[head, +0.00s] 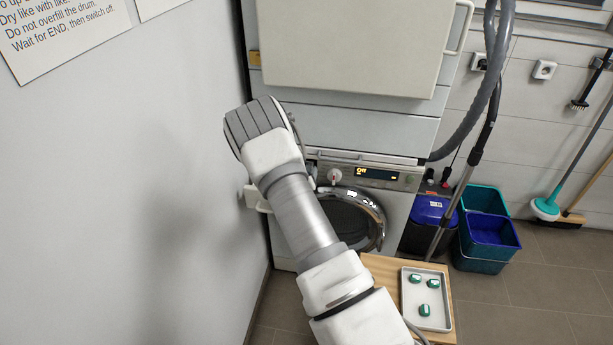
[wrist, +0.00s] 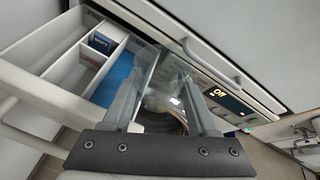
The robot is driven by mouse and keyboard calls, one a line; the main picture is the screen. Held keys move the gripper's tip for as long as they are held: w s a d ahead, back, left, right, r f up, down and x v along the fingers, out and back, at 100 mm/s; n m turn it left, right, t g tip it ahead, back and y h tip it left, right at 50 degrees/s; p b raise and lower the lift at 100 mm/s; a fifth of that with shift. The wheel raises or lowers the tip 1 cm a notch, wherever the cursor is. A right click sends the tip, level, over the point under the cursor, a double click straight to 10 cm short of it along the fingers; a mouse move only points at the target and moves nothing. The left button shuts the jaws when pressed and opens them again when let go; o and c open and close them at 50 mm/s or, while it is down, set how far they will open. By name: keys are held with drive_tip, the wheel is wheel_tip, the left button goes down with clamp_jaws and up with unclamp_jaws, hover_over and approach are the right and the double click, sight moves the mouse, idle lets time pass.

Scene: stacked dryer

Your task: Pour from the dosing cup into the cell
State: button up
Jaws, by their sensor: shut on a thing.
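In the wrist view, my gripper (wrist: 168,78) is shut on a clear dosing cup (wrist: 168,92), which shows between the two fingers. I cannot tell how far the cup is tilted or what is in it. The open white drawer (wrist: 72,50) lies to the left of the cup, divided into cells. One cell has a blue floor (wrist: 113,76) and is closest to the cup. Another holds a dark blue insert (wrist: 101,42) marked with white letters. In the head view, my arm hides the gripper, the cup and most of the drawer.
The washer (head: 398,205) stands under the stacked dryer (head: 350,45), with its display (head: 375,174) reading Off. A tray (head: 410,318) with three green-and-white pods sits on a wooden surface (head: 380,268). Bins (head: 490,230) stand at right.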

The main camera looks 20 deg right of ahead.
idle(0.3)
drive_tip(key=shift+w+a+f+m+y+b, duration=0.1)
drive_tip(key=shift+f+m+y+b, duration=0.2)
drive_tip(key=shift+f+m+b, duration=0.45)
drive_tip(key=shift+a+r+t+b, duration=0.15)
drive_tip(key=shift+r+t+b, duration=0.1)
drive_tip(key=shift+t+b, duration=0.15)
drive_tip(key=shift+w+f+m+y+b, duration=0.1)
drive_tip(key=shift+f+m+y+b, duration=0.35)
drive_tip(key=shift+b, duration=0.25)
drive_tip(key=shift+a+r+p, duration=0.15)
drive_tip(key=shift+r+p, duration=0.2)
drive_tip(key=shift+p, duration=0.3)
drive_tip(key=p, duration=0.2)
drive_tip(key=shift+w+p, duration=0.2)
drive_tip(key=shift+p, duration=0.15)
drive_tip(key=p, duration=0.4)
drive_tip(key=shift+f+m+t, duration=0.15)
drive_tip(key=shift+m+t, duration=0.15)
drive_tip(key=shift+m, duration=0.1)
